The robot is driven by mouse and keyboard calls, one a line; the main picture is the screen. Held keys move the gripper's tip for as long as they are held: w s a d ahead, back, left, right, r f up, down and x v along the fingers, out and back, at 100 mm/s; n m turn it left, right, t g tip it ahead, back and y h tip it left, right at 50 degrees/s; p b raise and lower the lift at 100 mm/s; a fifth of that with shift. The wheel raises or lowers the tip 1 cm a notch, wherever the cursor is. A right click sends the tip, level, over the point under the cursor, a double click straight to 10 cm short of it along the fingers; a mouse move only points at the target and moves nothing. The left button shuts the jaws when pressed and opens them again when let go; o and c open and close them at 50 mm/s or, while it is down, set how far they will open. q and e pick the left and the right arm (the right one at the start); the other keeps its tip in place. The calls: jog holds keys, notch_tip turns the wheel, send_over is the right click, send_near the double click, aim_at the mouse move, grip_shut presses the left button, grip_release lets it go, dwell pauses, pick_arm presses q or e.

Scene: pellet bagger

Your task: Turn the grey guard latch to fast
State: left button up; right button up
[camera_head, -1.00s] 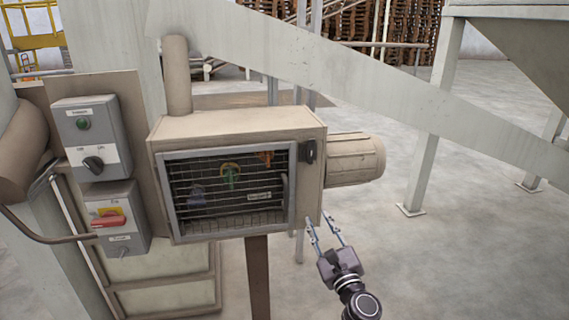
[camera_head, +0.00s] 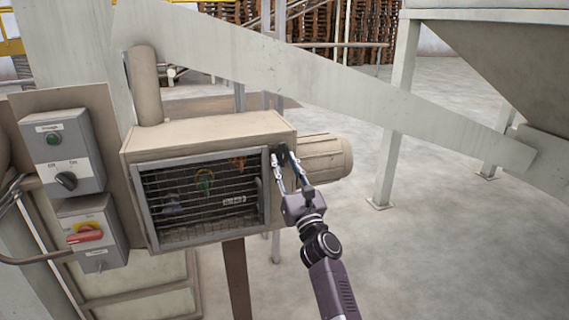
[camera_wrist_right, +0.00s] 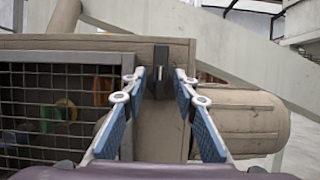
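The guard latch (camera_head: 282,152) is a small dark upright piece at the upper right of the guarded box's front. In the right wrist view the latch (camera_wrist_right: 161,68) stands upright, straight ahead between the fingertips. My right gripper (camera_head: 284,160) is at the latch, its fingers partly covering it in the head view. In the wrist view the right gripper (camera_wrist_right: 158,80) is open, with a finger on either side of the latch. I cannot tell whether either finger touches it. The mesh guard door (camera_head: 200,197) looks closed. My left gripper is not in view.
A motor cylinder (camera_head: 325,158) sticks out right of the box, close to my right gripper. Left are a grey switch box (camera_head: 62,150) and a box with a red handle (camera_head: 86,235). A pale sloping beam (camera_head: 330,90) crosses behind.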

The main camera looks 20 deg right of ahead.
grip_shut()
jog(key=shift+n, duration=0.3)
jog(key=n+y, duration=0.1)
jog(key=n, duration=0.2)
jog(key=n+y, duration=0.2)
jog(key=n, duration=0.1)
jog(key=shift+d+g, duration=0.1)
jog(key=shift+g, duration=0.2)
jog(key=n+g+y, duration=0.1)
jog(key=n, duration=0.2)
jog(key=n+g+y, duration=0.1)
jog(key=n+y, duration=0.1)
jog(key=n, duration=0.1)
jog(key=n+g, duration=0.1)
jog(key=n, duration=0.1)
jog(key=n+p, duration=0.1)
jog(key=n, duration=0.2)
jog(key=shift+r+n+g+y, duration=0.1)
jog(key=shift+n+g+y, duration=0.2)
jog(key=shift+g+y, duration=0.1)
jog(key=n+g+p, duration=0.1)
jog(key=n, duration=0.2)
jog(key=shift+p, duration=0.3)
jog(key=shift+n+g+p, duration=0.3)
jog(key=shift+n, duration=0.3)
